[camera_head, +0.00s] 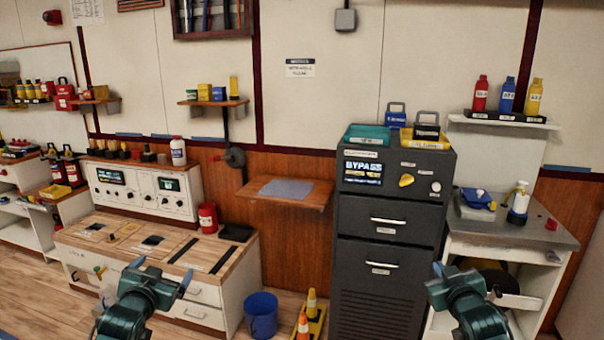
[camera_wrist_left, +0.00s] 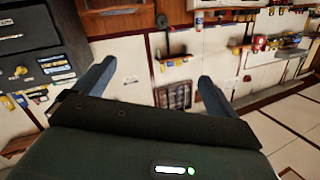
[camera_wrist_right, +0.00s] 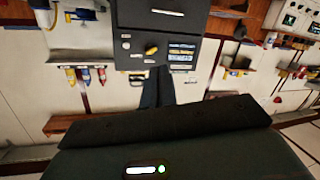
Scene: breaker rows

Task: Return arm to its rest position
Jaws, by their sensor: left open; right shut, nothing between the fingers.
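My left gripper (camera_head: 161,273) is at the lower left of the head view, in front of the wooden-topped workbench (camera_head: 222,262). Its two fingers stand wide apart with nothing between them, also in the left wrist view (camera_wrist_left: 155,85). My right gripper (camera_head: 438,269) is at the lower right, in front of the dark cabinet's right side. Its fingers are together and empty in the right wrist view (camera_wrist_right: 157,88). Neither gripper appears to touch anything.
The dark cabinet (camera_head: 385,262) with a BYPASS screen (camera_head: 363,172) stands centre right. A grey-topped side bench (camera_head: 540,232) is at the right. A small wall shelf (camera_head: 285,196) is between bench and cabinet.

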